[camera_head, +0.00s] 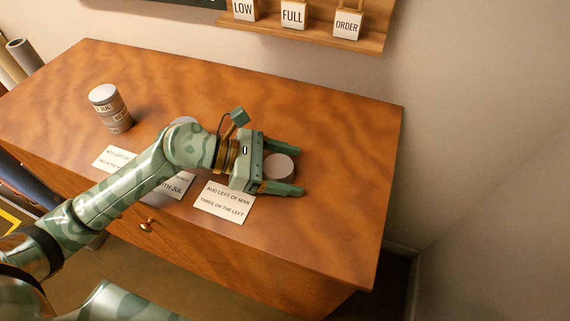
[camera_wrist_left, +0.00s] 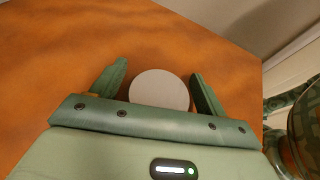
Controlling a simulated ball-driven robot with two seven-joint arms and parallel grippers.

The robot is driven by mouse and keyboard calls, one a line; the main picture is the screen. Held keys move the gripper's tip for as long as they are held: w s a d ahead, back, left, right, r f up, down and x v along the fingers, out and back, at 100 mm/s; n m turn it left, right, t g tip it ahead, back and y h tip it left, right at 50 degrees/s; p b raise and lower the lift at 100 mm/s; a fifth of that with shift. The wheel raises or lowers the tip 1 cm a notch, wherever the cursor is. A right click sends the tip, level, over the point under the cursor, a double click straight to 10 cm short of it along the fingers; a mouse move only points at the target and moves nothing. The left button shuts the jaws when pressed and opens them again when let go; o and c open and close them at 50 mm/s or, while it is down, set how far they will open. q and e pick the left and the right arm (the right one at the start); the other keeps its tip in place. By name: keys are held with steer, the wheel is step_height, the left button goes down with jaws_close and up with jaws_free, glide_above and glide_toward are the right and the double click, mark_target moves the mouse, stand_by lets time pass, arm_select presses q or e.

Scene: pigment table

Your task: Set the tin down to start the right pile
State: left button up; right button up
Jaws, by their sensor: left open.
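A tin with a pale grey lid (camera_head: 280,166) stands on the right part of the wooden table. My left gripper (camera_head: 299,170) is open, one finger on either side of this tin. In the left wrist view the round lid (camera_wrist_left: 160,90) shows between the two fingers (camera_wrist_left: 159,68), with small gaps beside it. The tin's label is hidden. A pile of tins (camera_head: 111,109) stands at the table's left, with part of a label reading JUL. Another pale lid (camera_head: 184,120) shows just behind my left arm, mostly hidden. My right gripper is out of view.
White cards lie along the table's front: one at the left (camera_head: 115,158), one partly covered by my arm (camera_head: 172,188), and one reading AUG LEFT OF MAR (camera_head: 224,201). The table (camera_head: 345,150) is clear at the right and back. A wall shelf (camera_head: 325,33) holds tags.

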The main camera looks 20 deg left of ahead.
arm_select(q)
steer(key=shift+r, duration=0.25)
steer(key=p+v, duration=0.2)
steer(key=v, duration=1)
steer(key=shift+f, duration=0.1)
